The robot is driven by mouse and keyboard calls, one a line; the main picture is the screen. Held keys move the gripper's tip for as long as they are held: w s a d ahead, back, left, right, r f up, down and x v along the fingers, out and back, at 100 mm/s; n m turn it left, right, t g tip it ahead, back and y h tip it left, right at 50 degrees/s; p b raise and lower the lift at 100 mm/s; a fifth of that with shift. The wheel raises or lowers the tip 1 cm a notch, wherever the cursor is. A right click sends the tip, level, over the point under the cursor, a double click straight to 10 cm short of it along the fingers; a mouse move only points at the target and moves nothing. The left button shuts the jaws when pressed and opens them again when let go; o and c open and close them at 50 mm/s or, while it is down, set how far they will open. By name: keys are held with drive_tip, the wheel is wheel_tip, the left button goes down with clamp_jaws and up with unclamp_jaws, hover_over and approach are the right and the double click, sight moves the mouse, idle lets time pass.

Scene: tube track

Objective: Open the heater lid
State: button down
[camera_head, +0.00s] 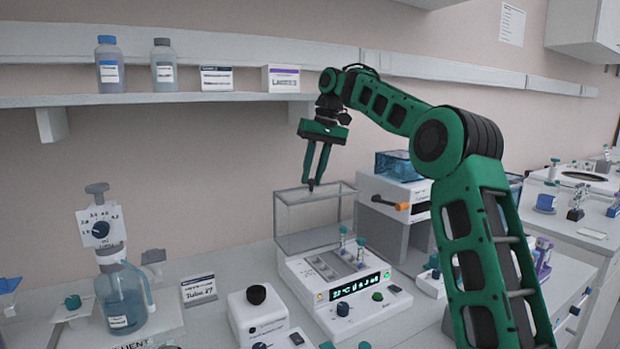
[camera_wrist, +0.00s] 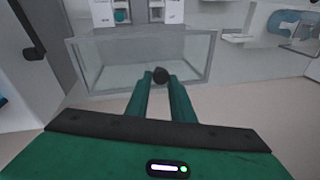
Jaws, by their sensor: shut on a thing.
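The heater (camera_head: 345,312) is a white block with a lit green display, on the bench in the head view. Its clear box-shaped lid (camera_head: 315,216) stands raised at the back of the heater, and the wells in front are uncovered. Two tubes with teal caps (camera_head: 343,236) stand in the wells. My gripper (camera_head: 311,186) is at the top of the lid. In the wrist view, my gripper (camera_wrist: 160,78) is shut on the small dark lid knob (camera_wrist: 160,75), with the clear lid (camera_wrist: 110,77) just beyond the fingertips.
A white unit with a black knob (camera_head: 257,295) and a blue bottle (camera_head: 122,300) stand to the left. A shelf (camera_head: 200,98) with bottles and boxes runs along the wall behind.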

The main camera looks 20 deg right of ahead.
drive_tip(key=shift+a+r, duration=0.1)
drive_tip(key=c, duration=1.6)
unclamp_jaws()
drive_tip(key=shift+r, duration=0.1)
